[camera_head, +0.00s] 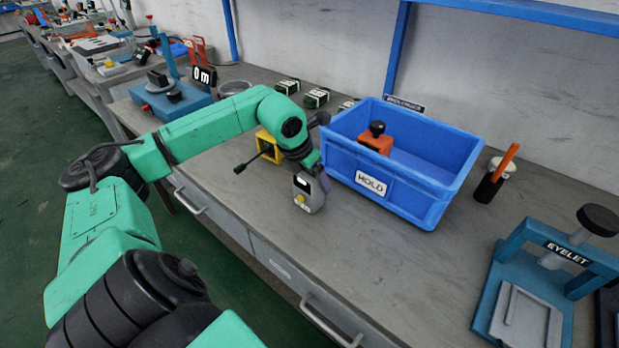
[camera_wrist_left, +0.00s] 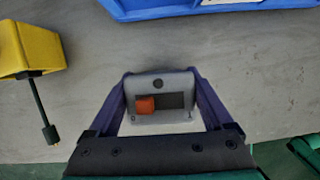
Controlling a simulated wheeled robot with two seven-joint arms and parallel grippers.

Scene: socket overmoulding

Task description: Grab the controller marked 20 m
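A grey controller (camera_head: 308,191) with a white label and a yellow dot stands upright at the bench's front, left of the blue crate. Its marking is too small to read. My left gripper (camera_head: 306,166) reaches down over it. In the left wrist view the purple fingers of the gripper (camera_wrist_left: 160,88) lie along both sides of the controller (camera_wrist_left: 176,84), with no clear gap. An orange part and a dark slot show on its face there. My right gripper is not in view.
A blue crate (camera_head: 398,186) labelled HOLD contains an orange item with a black knob (camera_head: 375,139). A yellow block (camera_head: 268,146) with a black rod is left of the controller. Several dark boxes (camera_head: 316,98) lie behind.

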